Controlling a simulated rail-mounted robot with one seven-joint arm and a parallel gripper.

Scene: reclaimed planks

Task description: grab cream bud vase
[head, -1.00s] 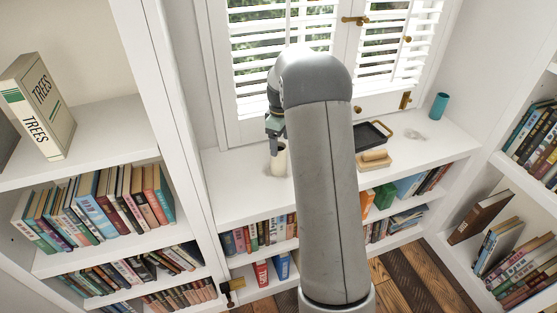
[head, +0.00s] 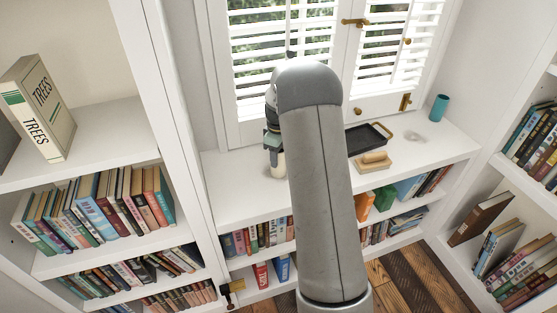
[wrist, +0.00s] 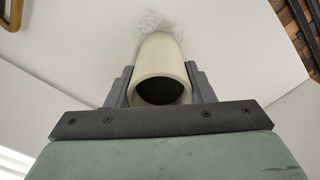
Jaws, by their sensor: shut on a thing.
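The cream bud vase (head: 279,170) is upright on or just above the white window ledge, left of my arm in the head view; I cannot tell whether its base touches. My gripper (head: 273,150) is around its upper part, and my arm hides some of it. In the wrist view the vase (wrist: 158,52) shows its round dark mouth toward the camera. The grey fingers of my gripper (wrist: 160,88) press on its left and right sides. My gripper is shut on the vase.
On the ledge (head: 228,180) to the right are a black tray (head: 366,140), a wooden block or brush (head: 374,161), a clear glass item (head: 415,134) and a teal cup (head: 439,107). Shuttered windows (head: 285,60) stand behind. Bookshelves flank both sides.

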